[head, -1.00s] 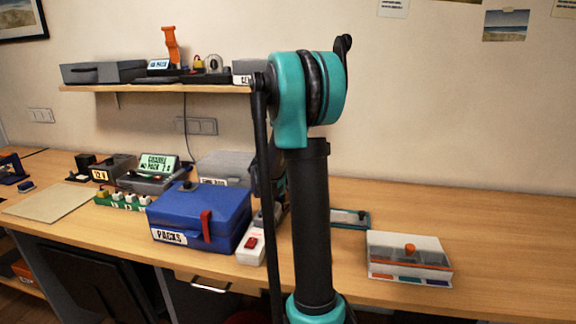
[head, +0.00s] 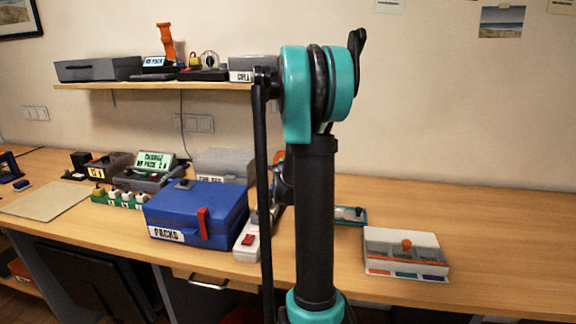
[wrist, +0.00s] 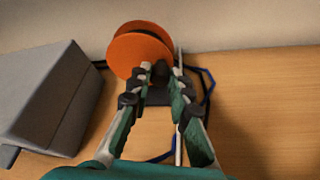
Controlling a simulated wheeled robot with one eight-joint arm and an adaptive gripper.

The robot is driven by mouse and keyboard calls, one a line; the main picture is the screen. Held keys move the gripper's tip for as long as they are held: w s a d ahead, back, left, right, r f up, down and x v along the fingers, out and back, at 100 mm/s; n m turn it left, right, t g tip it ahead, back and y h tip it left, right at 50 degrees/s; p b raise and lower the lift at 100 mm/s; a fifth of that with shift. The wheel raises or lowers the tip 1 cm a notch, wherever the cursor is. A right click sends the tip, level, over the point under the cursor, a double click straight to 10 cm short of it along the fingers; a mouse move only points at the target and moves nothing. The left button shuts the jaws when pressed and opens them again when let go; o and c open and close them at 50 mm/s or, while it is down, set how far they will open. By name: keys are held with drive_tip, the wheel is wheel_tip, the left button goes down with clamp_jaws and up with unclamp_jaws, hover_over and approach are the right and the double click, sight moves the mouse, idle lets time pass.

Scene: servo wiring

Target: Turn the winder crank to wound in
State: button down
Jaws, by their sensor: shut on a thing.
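The winder's orange reel (wrist: 140,52) stands near the wall in the wrist view. In the head view only a sliver of it (head: 279,157) shows behind my arm. My gripper (wrist: 161,70) is in front of the reel's right part. Its fingertips are closed around a small dark piece, which looks like the winder crank (wrist: 161,74). Most of the crank is hidden between the fingers, so its angle cannot be told.
A grey box (wrist: 48,95) stands close to the left of my gripper. A blue cord (wrist: 208,80) lies around the winder. The blue PACKS box (head: 197,212) and a white power strip (head: 246,242) are left of my arm. The bench at the right is mostly clear.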

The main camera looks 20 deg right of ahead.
drive_tip(key=shift+d+f+m+t+y, duration=0.1)
drive_tip(key=shift+f+m+t+y, duration=0.4)
drive_tip(key=shift+m, duration=0.7)
drive_tip(key=shift+f, duration=0.1)
drive_tip(key=c, duration=1.4)
unclamp_jaws()
drive_tip(key=shift+s, duration=0.1)
drive_tip(key=v, duration=1.2)
drive_tip(key=shift+f, duration=0.1)
